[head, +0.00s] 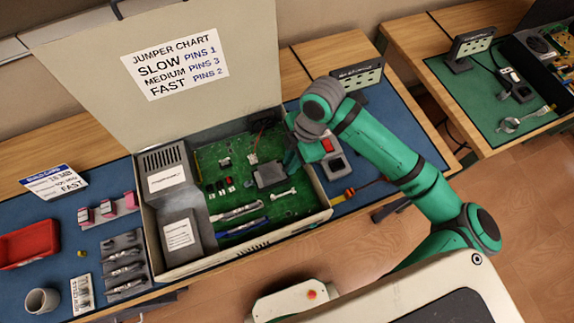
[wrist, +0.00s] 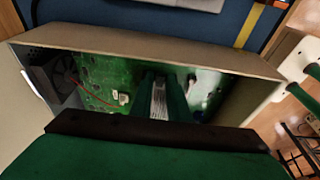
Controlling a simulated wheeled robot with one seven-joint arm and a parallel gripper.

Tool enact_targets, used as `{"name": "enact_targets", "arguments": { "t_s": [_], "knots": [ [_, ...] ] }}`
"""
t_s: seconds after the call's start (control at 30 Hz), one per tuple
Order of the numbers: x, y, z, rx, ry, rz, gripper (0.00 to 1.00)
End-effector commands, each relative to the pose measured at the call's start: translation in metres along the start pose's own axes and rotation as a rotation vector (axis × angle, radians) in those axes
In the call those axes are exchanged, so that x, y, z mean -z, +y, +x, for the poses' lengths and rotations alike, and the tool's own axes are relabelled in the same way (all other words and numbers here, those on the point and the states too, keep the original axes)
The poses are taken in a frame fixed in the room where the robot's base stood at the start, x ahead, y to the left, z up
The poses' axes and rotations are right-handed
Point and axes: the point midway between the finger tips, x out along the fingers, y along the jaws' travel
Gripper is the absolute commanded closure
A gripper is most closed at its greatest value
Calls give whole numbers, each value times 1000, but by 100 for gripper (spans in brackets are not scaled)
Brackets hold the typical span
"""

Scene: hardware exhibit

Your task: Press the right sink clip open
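The dark grey heat sink (head: 268,175) sits on the green circuit board (head: 236,205) inside the open case, in the head view. A pale bone-shaped piece (head: 284,194) lies at its front right; I cannot tell whether it is a sink clip. My gripper (head: 292,158) points down into the case by the sink's right side, and the arm hides part of that area. In the wrist view my two green fingers (wrist: 161,97) stand apart, with a pale ribbed part (wrist: 159,101) visible between them. The right sink clip cannot be made out clearly.
The case's front wall (head: 245,246) and raised lid (head: 165,60) bound the space. A grey power supply (head: 168,172) fills its left side. Blue and grey sticks (head: 240,228) lie near the front. A red tray (head: 28,244) and a cup (head: 42,301) stand left.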

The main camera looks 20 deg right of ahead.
Motion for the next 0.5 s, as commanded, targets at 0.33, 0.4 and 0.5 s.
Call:
{"name": "enact_targets", "arguments": {
  "t_s": [0.33,0.4,0.5],
  "knots": [
    [0,0,0,0,0,1,97],
    [0,0,0,0,0,1,96],
    [0,0,0,0,0,1,96]
  ]
}}
